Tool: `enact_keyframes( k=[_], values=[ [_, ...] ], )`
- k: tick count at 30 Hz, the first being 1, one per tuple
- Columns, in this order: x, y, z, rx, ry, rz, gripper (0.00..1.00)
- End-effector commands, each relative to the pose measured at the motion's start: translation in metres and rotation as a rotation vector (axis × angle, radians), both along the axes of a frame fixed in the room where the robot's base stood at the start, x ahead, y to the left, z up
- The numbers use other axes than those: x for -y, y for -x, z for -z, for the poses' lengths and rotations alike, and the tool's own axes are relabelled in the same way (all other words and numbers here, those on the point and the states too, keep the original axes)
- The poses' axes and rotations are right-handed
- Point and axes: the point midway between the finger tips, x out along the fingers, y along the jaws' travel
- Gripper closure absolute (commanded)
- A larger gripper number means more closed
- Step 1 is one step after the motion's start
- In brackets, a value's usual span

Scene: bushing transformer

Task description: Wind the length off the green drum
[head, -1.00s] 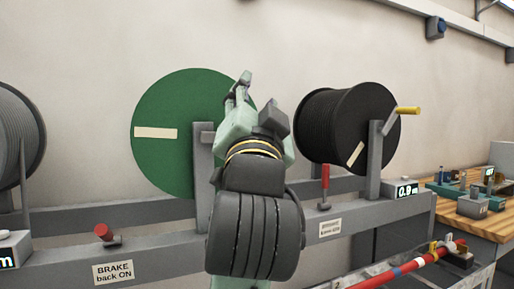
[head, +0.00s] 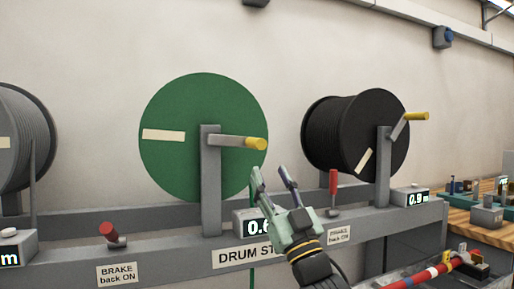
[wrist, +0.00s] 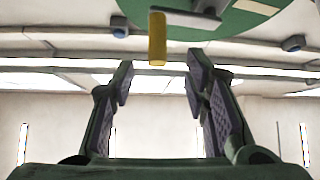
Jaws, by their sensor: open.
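The green drum (head: 190,115) stands upright on the drum stand in the head view, with a cream strip on its face. Its crank arm points right and ends in a yellow handle (head: 256,144). My gripper (head: 271,176) is open and empty, below and slightly right of the handle, fingers pointing up. In the wrist view the yellow handle (wrist: 157,39) shows above the gap between my open fingers (wrist: 158,85), apart from them. A length counter (head: 252,224) below the drum is partly hidden by my gripper; its reading starts with 0.
A black drum (head: 345,135) with a yellow handle stands at right, a grey drum (head: 22,140) at left. Red brake levers (head: 333,185) (head: 110,232) rise from the stand rail. A wooden bench (head: 495,222) and a red bar (head: 425,275) are at lower right.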

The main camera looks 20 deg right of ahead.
Motion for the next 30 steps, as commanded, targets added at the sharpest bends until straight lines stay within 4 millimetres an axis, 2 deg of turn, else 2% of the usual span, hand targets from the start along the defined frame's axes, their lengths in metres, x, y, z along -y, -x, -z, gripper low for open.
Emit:
enact_keyframes(
  k=[2, 5, 18, 24, 30],
  values=[
    [0.004, -0.001, 0.002, 0.004, -0.004, 0.000, 0.58],
    [0.002, -0.007, -0.007, 0.006, -0.004, -0.003, 0.58],
    [-0.005, -0.062, -0.063, 0.005, -0.004, -0.002, 0.58],
    [-0.007, -0.073, -0.073, 0.006, -0.004, -0.001, 0.58],
    [-0.007, -0.075, -0.073, 0.005, -0.004, -0.001, 0.58]
  ],
)
